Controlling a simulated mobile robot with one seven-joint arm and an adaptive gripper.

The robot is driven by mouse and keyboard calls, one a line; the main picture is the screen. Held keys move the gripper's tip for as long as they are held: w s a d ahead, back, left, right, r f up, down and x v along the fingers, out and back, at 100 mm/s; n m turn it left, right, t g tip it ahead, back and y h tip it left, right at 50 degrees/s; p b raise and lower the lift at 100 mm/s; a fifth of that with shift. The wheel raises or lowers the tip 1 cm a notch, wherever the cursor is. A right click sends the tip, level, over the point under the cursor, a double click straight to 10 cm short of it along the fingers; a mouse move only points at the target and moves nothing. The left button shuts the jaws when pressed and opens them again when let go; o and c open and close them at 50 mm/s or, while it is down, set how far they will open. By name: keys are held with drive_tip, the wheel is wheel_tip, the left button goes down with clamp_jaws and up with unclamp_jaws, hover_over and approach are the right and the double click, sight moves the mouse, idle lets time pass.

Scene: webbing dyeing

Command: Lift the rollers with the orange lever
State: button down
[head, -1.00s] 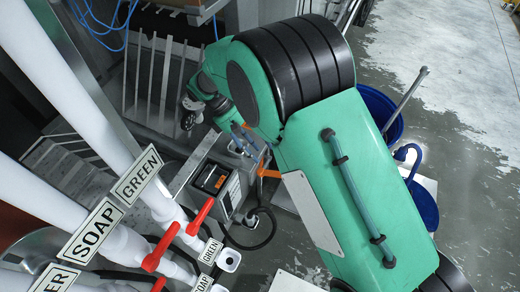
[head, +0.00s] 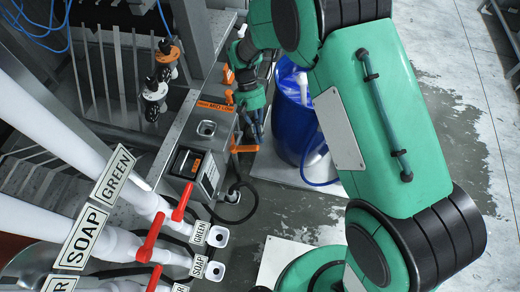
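An orange lever (head: 244,148) sticks out to the right from the side of a grey metal control box (head: 170,178). My gripper (head: 255,136) points down just above the lever, close to its outer part. The fingers look narrow and dark blue-grey. I cannot tell whether they touch the lever or how far apart they are. Another orange part (head: 228,74) shows behind, left of my wrist. I cannot make out the rollers for certain.
Red valve handles (head: 150,243) on white pipes with GREEN and SOAP signs fill the lower left. A blue barrel (head: 298,118) stands close to the right of my gripper. A black cable (head: 244,190) loops below the lever. Wet floor lies open at the right.

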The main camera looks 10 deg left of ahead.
drive_tip(key=s+d+f+m+g+y+b, duration=0.45)
drive_tip(key=s+d+f+m+y, duration=0.2)
drive_tip(key=s+m, duration=0.2)
drive_tip(key=w+d+f+m+t+y+b, duration=0.2)
drive_tip(key=m+t+y, duration=0.3)
drive_tip(key=m, duration=0.4)
drive_tip(key=w+d+f+m+t+y+b, duration=0.2)
drive_tip(key=w+d+m+t+y+b, duration=0.1)
drive_tip(key=m+y, duration=0.4)
drive_tip(key=shift+w+d+f+m+t, duration=0.15)
drive_tip(key=shift+w+d+m+t, duration=0.35)
drive_tip(key=shift+w+m+t, duration=0.45)
drive_tip(key=shift+w+a, duration=0.1)
drive_tip(key=shift+a, duration=0.1)
approach(244, 149)
drive_tip(key=w+a+f, duration=0.1)
drive_tip(key=a+f, duration=0.2)
drive_tip(key=f, duration=0.1)
drive_tip(key=shift+w+a+f+b, duration=0.15)
drive_tip(key=shift+a+f+b, duration=0.1)
drive_tip(key=shift+f+b, duration=0.15)
